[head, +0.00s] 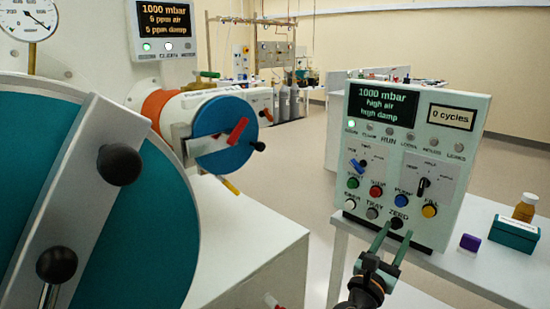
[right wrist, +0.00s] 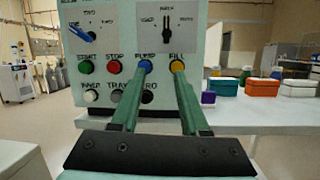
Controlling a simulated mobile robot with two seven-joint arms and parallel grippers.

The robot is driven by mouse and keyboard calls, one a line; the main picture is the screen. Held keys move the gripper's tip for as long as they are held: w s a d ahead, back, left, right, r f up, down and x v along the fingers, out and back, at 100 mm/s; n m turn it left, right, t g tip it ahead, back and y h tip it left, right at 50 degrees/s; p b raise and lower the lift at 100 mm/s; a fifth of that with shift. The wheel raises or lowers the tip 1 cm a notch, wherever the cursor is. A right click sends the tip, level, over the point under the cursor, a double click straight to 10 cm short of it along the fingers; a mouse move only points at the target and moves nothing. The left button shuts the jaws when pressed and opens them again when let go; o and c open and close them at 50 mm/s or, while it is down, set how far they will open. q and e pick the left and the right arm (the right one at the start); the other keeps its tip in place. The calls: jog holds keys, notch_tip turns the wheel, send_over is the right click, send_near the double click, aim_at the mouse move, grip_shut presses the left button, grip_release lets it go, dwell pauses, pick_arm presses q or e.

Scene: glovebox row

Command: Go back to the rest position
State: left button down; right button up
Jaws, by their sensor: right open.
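My right gripper (head: 392,238) comes up from the bottom of the head view, in front of the lower part of a pale green control panel (head: 463,130). Its two green fingers are apart, with nothing between them. In the right wrist view the open fingers (right wrist: 163,75) point at the panel (right wrist: 128,18), their tips overlapping the blue and yellow buttons. I cannot tell whether the tips touch the panel. My left gripper does not show in the head view.
A large teal round door (head: 120,220) with black knobs fills the left. A blue-capped port (head: 218,130) juts out beside it. A teal box (head: 514,235), a brown bottle (head: 525,208) and a purple block (head: 469,243) stand on the bench right of the panel. Open floor lies behind.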

jog(key=s+a+f+m+g+y+p, duration=0.1)
jog(key=s+a+f+m+y+p, duration=0.2)
jog(key=f, duration=0.4)
jog(key=s+a+f+m+g+y, duration=0.1)
jog(key=s+f+m+y, duration=0.2)
jog(key=f, duration=0.4)
jog(key=s+a+f+m+g+y+p, duration=0.1)
jog(key=s+a+f+m+y+p, duration=0.15)
jog(key=f+y, duration=0.35)
pick_arm(q)
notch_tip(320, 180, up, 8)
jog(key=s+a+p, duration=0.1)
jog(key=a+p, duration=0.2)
jog(key=p, duration=0.1)
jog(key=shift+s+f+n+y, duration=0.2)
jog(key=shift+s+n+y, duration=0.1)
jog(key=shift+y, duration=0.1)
pick_arm(e)
jog(key=s+a+f+m+g+y, duration=0.1)
jog(key=s+a+f+m+y, duration=0.1)
jog(key=s+m, duration=0.5)
jog(key=s+a+f+m+g+y, duration=0.1)
jog(key=s+a+f+m+y, duration=0.2)
jog(key=s+a+m, duration=0.2)
jog(key=s+m, duration=0.3)
jog(key=s, duration=0.4)
jog(key=shift+s+f+g, duration=0.15)
jog(key=shift+f+g, duration=0.1)
jog(key=shift+g, duration=0.15)
